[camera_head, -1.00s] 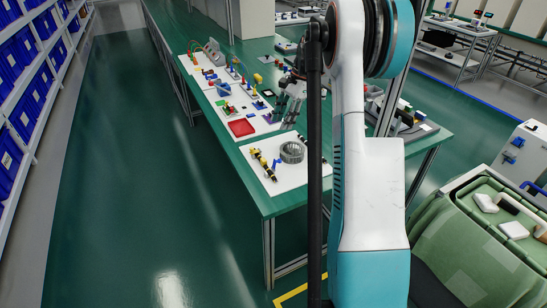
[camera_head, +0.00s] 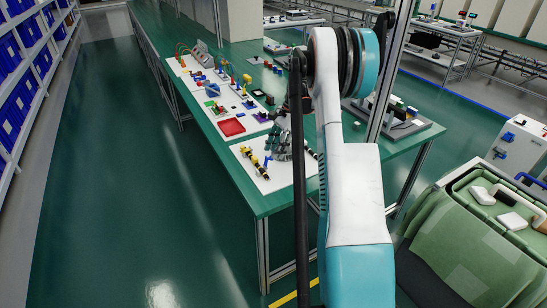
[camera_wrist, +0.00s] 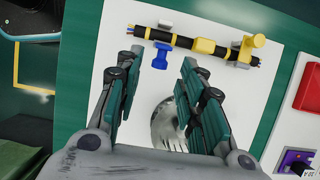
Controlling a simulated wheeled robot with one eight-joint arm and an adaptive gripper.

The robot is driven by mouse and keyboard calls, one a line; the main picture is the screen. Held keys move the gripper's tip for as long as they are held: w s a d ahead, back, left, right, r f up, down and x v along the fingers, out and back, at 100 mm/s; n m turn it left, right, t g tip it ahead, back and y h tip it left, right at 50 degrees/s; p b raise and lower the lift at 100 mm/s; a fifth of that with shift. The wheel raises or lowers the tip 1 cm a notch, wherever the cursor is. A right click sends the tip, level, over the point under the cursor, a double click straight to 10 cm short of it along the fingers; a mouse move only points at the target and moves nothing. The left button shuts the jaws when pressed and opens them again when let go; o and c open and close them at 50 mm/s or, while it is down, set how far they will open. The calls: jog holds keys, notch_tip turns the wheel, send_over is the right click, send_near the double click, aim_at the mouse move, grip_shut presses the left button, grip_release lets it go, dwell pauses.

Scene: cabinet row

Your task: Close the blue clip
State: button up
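The blue clip (camera_wrist: 160,53) is a small blue piece on the white board (camera_wrist: 240,100), just below a black cable (camera_wrist: 185,40) with yellow fittings. In the head view the clip is a tiny blue spot (camera_head: 267,160) beside the yellow-and-black cable (camera_head: 254,162). Whether its jaw is open or shut is too small to tell. My gripper (camera_wrist: 160,68) is open and empty above the board, its fingers spread left and right of the clip in the wrist view. In the head view my gripper (camera_head: 279,146) is partly behind my arm.
A red tray (camera_head: 231,127) and small parts are on the bench farther back. A yellow fitting (camera_wrist: 258,41) stands up at the cable's right end.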

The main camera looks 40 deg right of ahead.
jog(key=shift+x, duration=1.15)
grip_shut()
